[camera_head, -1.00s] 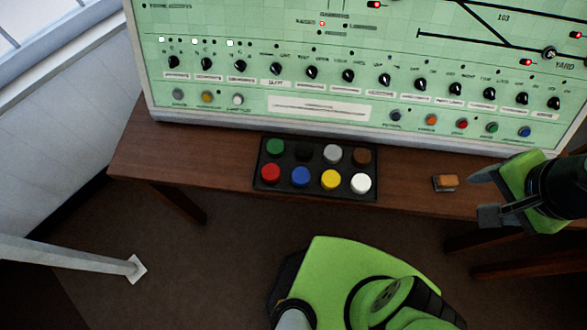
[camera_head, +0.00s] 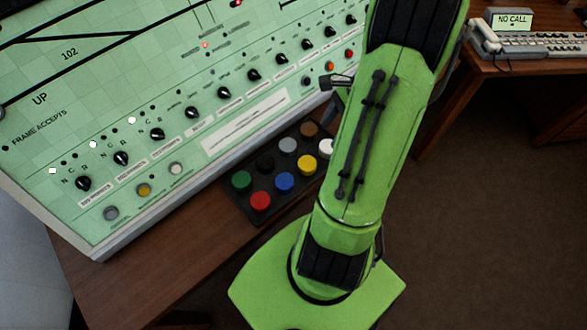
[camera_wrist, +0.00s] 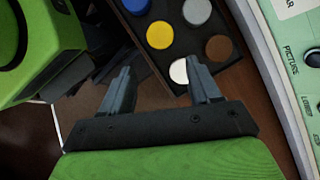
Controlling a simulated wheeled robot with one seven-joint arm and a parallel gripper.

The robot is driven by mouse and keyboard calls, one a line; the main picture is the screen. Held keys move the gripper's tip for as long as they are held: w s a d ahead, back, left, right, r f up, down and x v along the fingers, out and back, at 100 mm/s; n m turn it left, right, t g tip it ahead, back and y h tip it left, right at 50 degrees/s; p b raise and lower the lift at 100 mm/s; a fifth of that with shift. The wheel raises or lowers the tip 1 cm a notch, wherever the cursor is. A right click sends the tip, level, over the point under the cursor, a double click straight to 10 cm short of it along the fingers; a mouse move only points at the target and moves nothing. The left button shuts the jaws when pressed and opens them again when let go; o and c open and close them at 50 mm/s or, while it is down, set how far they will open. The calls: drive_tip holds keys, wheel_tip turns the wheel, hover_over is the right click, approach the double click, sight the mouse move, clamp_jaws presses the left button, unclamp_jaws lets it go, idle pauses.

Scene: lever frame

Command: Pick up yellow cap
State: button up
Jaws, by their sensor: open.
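The yellow cap (camera_head: 307,164) is a round disc in a black tray (camera_head: 236,200), between the blue cap and the white cap in the front row. In the wrist view the yellow cap (camera_wrist: 160,35) lies beyond my fingertips, up and between them. My gripper (camera_wrist: 160,75) is open and empty, its right finger close to the white cap (camera_wrist: 179,71) in that view. In the head view my gripper (camera_head: 334,90) is mostly hidden behind my arm; only a part shows near the panel.
The tray also holds red (camera_head: 260,201), blue (camera_head: 285,182), green, black, grey and brown caps. A green control panel (camera_head: 120,110) with knobs stands right behind the tray. The wooden desk (camera_head: 190,250) has free room left of the tray. A telephone desk (camera_head: 490,65) stands at the right.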

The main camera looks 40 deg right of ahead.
sight(308, 162)
drive_tip(key=b+x, duration=0.5)
drive_tip(key=x, duration=0.8)
drive_tip(key=shift+w+a+f, duration=0.2)
drive_tip(key=shift+f, duration=0.05)
drive_tip(key=shift+r, duration=0.1)
drive_tip(key=c, duration=0.7)
